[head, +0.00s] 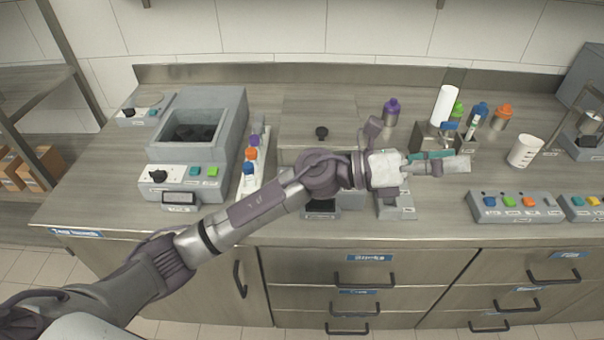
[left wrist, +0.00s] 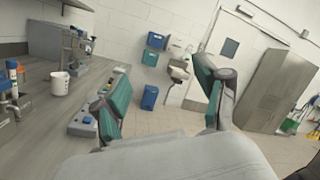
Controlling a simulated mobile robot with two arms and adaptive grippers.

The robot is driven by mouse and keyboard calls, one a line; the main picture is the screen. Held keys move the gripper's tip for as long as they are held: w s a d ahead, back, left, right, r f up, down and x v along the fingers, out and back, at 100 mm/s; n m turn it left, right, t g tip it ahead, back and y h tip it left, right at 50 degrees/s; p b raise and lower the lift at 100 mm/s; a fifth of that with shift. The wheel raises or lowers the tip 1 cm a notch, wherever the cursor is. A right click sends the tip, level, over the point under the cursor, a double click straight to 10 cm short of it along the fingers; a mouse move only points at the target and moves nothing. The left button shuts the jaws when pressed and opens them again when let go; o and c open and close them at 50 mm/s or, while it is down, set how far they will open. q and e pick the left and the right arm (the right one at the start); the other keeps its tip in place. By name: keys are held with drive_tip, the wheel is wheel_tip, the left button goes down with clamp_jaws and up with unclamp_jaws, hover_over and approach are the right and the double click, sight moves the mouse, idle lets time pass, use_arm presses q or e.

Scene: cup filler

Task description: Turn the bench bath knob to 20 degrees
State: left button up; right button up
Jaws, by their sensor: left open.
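The bench bath (head: 197,135) is a grey box with an open dark basin at the left of the bench in the head view. My left arm crosses in front of the bench, and my left gripper (head: 452,166) is well to the right of the bath, over the bench, pointing right. It is open and empty; its teal finger pads (left wrist: 160,95) show apart in the left wrist view. My right gripper is not in view.
Purple (head: 391,110) and orange (head: 501,116) bottles, a white cylinder (head: 444,106) and a white cup (head: 524,151) stand near the left gripper. A button box (head: 514,207) sits at the front right. Coloured-capped bottles stand just right of the bath.

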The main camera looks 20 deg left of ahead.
use_arm(q)
drive_tip(key=w+a+f+m+g+y, duration=0.2)
drive_tip(key=a+f+m+g+y, duration=0.3)
drive_tip(key=f+m+y, duration=0.45)
drive_tip(key=w+a+r+m+y, duration=0.1)
drive_tip(key=w+a+r+y, duration=0.3)
drive_tip(key=a, duration=0.7)
drive_tip(key=w+a+m+y, duration=0.2)
drive_tip(key=a+y, duration=0.5)
drive_tip(key=a, duration=0.4)
drive_tip(key=shift+n+t, duration=0.25)
drive_tip(key=shift+t, duration=0.05)
drive_tip(key=f+p, duration=0.1)
drive_tip(key=f, duration=0.6)
drive_tip(key=f+p, duration=0.2)
drive_tip(key=f, duration=0.4)
drive_tip(key=shift+w+d+f, duration=0.15)
drive_tip(key=shift+d+f, duration=0.05)
drive_tip(key=shift+f, duration=0.15)
drive_tip(key=c, duration=1.2)
drive_tip(key=shift+o, duration=0.2)
